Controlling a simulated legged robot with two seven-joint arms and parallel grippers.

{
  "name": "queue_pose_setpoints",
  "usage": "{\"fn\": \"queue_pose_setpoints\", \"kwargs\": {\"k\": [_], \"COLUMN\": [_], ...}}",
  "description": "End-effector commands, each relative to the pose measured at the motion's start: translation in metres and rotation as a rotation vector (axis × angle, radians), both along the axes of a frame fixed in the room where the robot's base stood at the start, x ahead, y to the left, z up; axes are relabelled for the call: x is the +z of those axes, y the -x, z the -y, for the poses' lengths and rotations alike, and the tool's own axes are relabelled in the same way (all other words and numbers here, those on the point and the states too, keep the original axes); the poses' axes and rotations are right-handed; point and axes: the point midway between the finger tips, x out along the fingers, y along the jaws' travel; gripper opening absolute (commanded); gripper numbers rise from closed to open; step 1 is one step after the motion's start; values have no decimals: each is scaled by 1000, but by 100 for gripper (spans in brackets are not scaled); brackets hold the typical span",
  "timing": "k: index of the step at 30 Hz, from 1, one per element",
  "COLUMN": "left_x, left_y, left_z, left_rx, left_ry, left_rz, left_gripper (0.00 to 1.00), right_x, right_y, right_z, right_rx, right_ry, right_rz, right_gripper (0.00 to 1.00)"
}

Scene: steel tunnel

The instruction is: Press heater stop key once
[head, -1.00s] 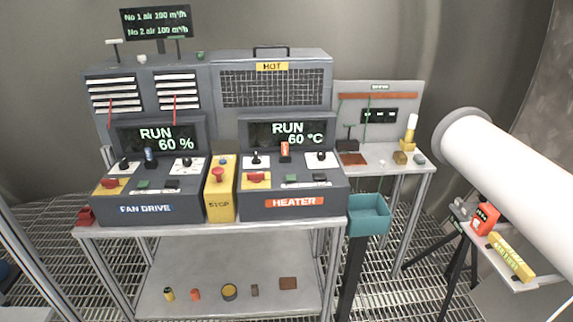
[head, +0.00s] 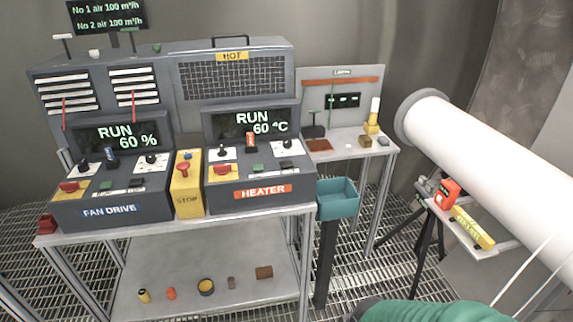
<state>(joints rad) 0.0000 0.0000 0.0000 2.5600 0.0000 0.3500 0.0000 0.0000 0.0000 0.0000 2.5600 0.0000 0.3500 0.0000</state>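The heater console (head: 222,198) stands at the right end of the bench, with an orange HEATER label (head: 263,191) on its front. Its display (head: 270,121) reads RUN 60 °C. On its sloped panel are a red switch (head: 222,169) on a yellow plate, a green key (head: 258,167) and a dark key (head: 283,164). The key markings are too small to read, so I cannot tell which is stop. Neither of my grippers is in view.
Left of the heater are a yellow STOP box (head: 188,190) with a red knob and the fan drive console (head: 70,214), reading RUN 60 %. A teal bin (head: 337,199) stands to the right. A large white pipe (head: 490,145) crosses the right side. Small items lie on the lower shelf (head: 210,260).

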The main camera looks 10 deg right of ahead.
Motion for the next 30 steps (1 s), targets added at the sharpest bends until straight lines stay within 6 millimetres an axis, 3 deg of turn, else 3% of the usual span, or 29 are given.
{"fn": "queue_pose_setpoints", "kwargs": {"k": [1, 8, 30], "left_x": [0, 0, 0], "left_y": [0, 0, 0], "left_z": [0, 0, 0], "left_rx": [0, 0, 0], "left_ry": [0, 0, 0], "left_rz": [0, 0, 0], "left_gripper": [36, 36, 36], "right_x": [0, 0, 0], "right_y": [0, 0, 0], "right_z": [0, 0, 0], "right_rx": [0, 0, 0], "right_ry": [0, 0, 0], "right_rz": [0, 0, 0], "right_gripper": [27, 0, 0]}}
